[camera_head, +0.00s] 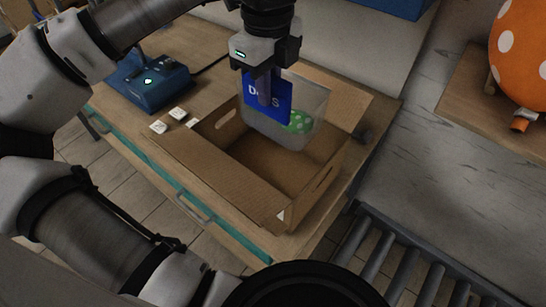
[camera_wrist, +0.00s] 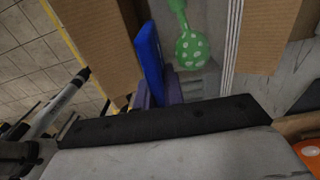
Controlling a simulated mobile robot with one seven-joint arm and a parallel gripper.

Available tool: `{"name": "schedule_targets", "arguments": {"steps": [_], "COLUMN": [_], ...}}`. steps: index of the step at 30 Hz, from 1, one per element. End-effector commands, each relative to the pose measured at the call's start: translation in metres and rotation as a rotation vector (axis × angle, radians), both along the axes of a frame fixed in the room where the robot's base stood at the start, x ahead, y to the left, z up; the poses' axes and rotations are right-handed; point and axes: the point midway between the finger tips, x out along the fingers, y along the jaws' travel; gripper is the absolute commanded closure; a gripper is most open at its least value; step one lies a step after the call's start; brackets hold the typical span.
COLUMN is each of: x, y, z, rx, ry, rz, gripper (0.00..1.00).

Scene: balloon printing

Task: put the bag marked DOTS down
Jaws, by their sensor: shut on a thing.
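The bag marked DOTS (camera_head: 313,107) is a clear bag with a blue label reading in part "D", "S" and a green dotted balloon inside. My gripper (camera_head: 264,98) is shut on its upper part and covers the middle of the label. The bag hangs upright over the far part of an open cardboard box (camera_head: 240,185); I cannot tell whether its bottom touches the box. In the wrist view the blue label (camera_wrist: 148,58) stands beside the fingers (camera_wrist: 158,95), with the green dotted balloon (camera_wrist: 191,47) next to it.
The box stands on a wooden table (camera_head: 122,118). A blue device (camera_head: 148,82) and small white pieces (camera_head: 168,120) lie left of it. A roller conveyor (camera_head: 400,262) is at the lower right. An orange dotted balloon (camera_head: 520,55) is at the far right.

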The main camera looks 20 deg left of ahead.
Motion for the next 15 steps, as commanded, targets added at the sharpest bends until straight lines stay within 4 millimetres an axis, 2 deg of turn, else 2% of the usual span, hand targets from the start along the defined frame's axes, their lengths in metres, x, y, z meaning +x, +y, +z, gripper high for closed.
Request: {"name": "schedule_targets", "arguments": {"steps": [9,15], "x": [0.000,0.000], "y": [0.000,0.000], "z": [-0.087,-0.134], "rx": [-0.003,-0.003], "ry": [0.002,0.002], "rz": [0.001,0.001], "gripper": [1.00,1.00]}}
